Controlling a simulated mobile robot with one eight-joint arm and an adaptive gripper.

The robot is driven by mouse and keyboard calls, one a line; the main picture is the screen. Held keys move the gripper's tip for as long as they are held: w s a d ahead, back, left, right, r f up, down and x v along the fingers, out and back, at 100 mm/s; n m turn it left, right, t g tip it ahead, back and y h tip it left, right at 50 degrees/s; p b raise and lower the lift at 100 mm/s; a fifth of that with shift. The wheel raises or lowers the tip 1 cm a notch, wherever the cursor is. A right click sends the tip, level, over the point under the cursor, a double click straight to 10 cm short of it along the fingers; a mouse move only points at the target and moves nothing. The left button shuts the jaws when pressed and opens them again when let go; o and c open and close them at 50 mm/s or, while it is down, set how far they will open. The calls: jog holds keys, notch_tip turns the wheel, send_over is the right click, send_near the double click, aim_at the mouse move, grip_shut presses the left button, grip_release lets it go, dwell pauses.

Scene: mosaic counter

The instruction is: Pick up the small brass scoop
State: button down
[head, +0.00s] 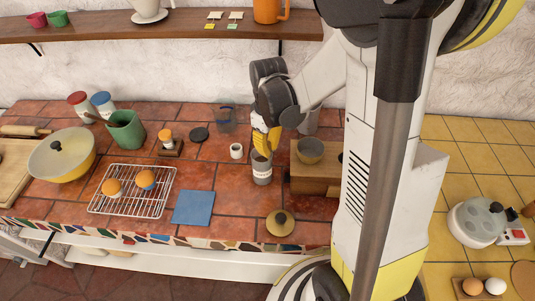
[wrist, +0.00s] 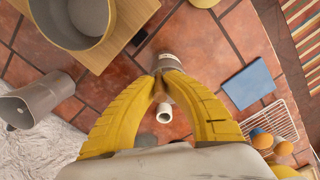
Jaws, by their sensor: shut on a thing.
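My gripper (head: 264,150) is over the counter, with its yellow fingers pointing down at the mouth of a grey jar with a pale label (head: 262,172). In the wrist view the fingertips (wrist: 164,78) close in on a small brownish-brass piece (wrist: 159,88), which I take to be part of the small brass scoop. Most of it is hidden by the fingers. The jar also shows in the wrist view (wrist: 169,61), right at the fingertips. I cannot tell how much of the scoop is still inside the jar.
A small white cup (head: 236,150) stands left of the jar. A wooden box (head: 312,180) with a grey bowl (head: 310,151) is close on the right.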

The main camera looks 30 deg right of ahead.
notch_tip(320, 180, up, 16)
jog(key=r+p, duration=0.1)
jog(key=p, duration=0.3)
jog(key=s+a+p, duration=0.1)
jog(key=s+a, duration=0.7)
jog(key=s, duration=0.3)
jog(key=w+d+n+p, duration=0.2)
jog(key=d+n+p, duration=0.4)
jog(key=d, duration=0.5)
jog(key=w+d+n+p, duration=0.2)
jog(key=d+n+p, duration=0.4)
jog(key=d, duration=0.6)
jog(key=shift+w+d+r+p, duration=0.15)
jog(key=shift+w+r+p, duration=0.15)
jog(key=shift+p, duration=0.9)
